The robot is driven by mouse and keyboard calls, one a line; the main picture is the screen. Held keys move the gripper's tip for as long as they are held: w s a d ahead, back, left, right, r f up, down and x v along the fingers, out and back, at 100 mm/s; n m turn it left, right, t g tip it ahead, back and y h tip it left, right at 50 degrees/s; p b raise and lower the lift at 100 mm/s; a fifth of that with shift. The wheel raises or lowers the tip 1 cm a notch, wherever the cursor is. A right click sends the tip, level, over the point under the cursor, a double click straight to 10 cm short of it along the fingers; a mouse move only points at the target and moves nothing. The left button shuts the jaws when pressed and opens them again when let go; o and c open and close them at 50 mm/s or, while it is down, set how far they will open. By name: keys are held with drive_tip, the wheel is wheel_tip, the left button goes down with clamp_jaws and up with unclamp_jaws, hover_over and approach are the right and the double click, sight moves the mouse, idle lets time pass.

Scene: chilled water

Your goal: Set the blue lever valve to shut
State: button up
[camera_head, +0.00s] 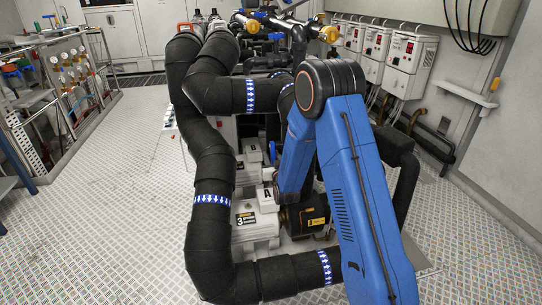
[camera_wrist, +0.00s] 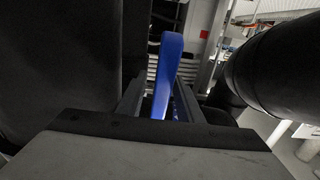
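A blue lever (camera_wrist: 171,62) stands nearly upright in the middle of the wrist view, its rounded end at the top. Its lower part lies between the two fingers of my gripper (camera_wrist: 161,98). The fingers are apart, one on each side of the lever, with a narrow gap seeming to show beside it. The lever's foot and valve body are hidden behind the gripper's body. In the head view, my blue arm reaches down among the black pipes, and my gripper is hidden there. I cannot pick out this lever for certain in the head view.
A thick black pipe (camera_wrist: 285,70) is close on the right in the wrist view, and a dark surface fills the left. In the head view, black insulated pipes (camera_head: 212,225) surround pumps (camera_head: 255,222). Grey control boxes (camera_head: 408,65) hang at right.

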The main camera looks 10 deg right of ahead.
drive_tip(key=shift+c, duration=0.6)
clamp_jaws()
